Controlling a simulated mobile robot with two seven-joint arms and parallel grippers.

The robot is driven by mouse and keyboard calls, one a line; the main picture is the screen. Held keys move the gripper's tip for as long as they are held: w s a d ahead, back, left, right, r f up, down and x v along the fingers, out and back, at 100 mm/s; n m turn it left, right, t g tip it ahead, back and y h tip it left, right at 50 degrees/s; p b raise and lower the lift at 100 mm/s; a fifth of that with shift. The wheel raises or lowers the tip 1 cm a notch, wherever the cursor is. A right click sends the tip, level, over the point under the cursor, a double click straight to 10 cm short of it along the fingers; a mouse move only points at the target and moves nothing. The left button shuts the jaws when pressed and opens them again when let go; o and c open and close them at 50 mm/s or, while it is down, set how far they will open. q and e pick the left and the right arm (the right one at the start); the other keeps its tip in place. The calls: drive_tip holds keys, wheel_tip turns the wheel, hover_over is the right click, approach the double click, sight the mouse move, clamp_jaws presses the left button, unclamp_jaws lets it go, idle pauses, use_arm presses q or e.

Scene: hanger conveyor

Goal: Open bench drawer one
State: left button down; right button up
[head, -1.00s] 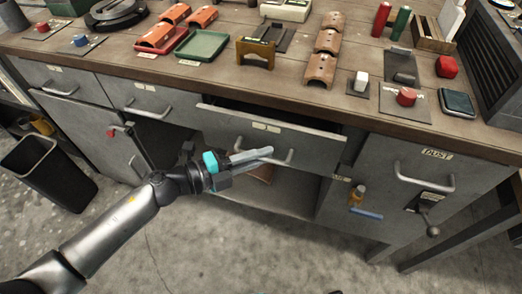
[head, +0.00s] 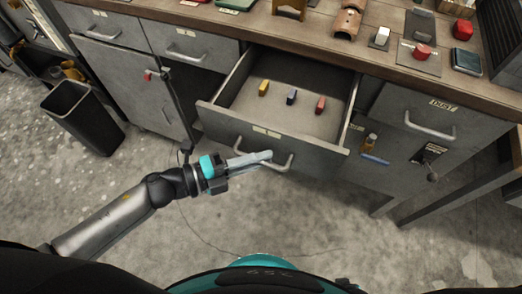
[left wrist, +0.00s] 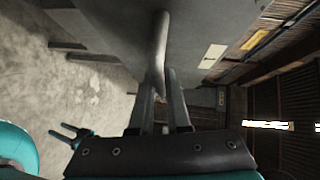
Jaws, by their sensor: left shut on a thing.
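The bench drawer (head: 225,126) stands well pulled out from under the bench top in the head view. My right gripper is not seen in the head view.
A closed drawer (head: 183,40) is at the left and a drawer marked DUST (head: 420,112) at the right. A black bin (head: 82,118) stands on the floor at the left. The wooden bench top (head: 380,62) holds several items. The floor in front is clear.

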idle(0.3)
use_arm(q)
drive_tip(key=c, duration=0.9)
unclamp_jaws()
drive_tip(key=shift+a, duration=0.1)
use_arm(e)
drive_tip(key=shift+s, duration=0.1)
